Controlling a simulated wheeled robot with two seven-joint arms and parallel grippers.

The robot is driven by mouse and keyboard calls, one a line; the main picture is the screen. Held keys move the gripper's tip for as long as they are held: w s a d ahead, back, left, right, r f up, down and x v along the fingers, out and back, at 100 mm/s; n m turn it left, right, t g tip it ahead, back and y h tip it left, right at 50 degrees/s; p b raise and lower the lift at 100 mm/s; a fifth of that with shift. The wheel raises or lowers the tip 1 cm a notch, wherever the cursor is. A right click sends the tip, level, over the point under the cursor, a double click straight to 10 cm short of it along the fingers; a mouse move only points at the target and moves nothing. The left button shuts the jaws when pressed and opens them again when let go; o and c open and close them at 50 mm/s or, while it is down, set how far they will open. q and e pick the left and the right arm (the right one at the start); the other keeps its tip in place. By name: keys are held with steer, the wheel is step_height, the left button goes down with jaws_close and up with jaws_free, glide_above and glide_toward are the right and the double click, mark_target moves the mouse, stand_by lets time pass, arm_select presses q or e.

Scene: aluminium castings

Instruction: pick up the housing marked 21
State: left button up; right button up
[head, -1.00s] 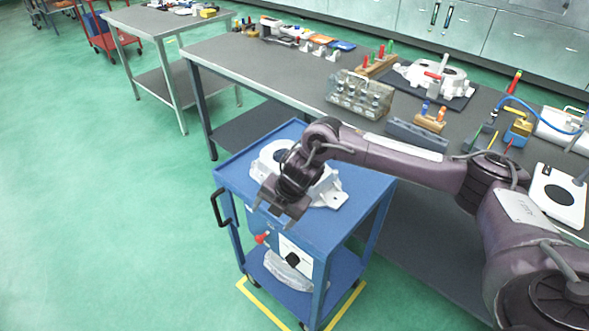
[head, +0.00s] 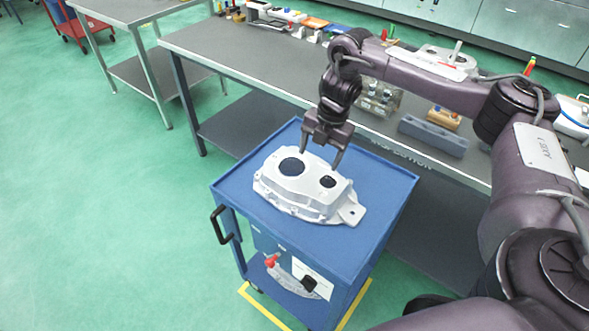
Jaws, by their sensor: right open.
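A white-grey cast housing (head: 305,192) lies on the top of the blue cart (head: 372,232). It has a large dark round opening and a smaller one on its upper face, and a lug at its right end. No number on it can be read. My right gripper (head: 320,162) points down above the housing's back edge, near the smaller opening. Its two fingers are spread with nothing between them. I cannot tell whether the fingertips touch the housing. My left gripper is not in view. Another white casting (head: 447,60) is partly hidden behind my right arm on the long bench.
The long grey bench (head: 240,75) runs behind the cart. A grey block (head: 432,136), a clear case (head: 378,98) and small tools stand on it. The cart's lower shelf holds another casting (head: 292,280). Green floor is free at the left.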

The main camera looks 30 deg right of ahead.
mark_target(312, 175)
steer(key=shift+f, duration=0.4)
steer(key=f, duration=0.1)
steer(key=a+f+p, duration=0.1)
steer(key=f, duration=0.1)
steer(key=shift+s+f, duration=0.15)
steer(key=shift+f, duration=0.05)
steer(key=shift+w+a+f, duration=0.1)
steer(key=shift+w+f, duration=0.05)
steer(key=shift+f, duration=0.5)
steer(key=shift+w+a+f, duration=0.1)
steer(key=shift+f, duration=0.75)
steer(key=c, duration=1)
jaws_close()
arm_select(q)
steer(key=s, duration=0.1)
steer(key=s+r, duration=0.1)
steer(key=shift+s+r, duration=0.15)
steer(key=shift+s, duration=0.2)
arm_select(e)
steer(key=shift+w+r, duration=0.15)
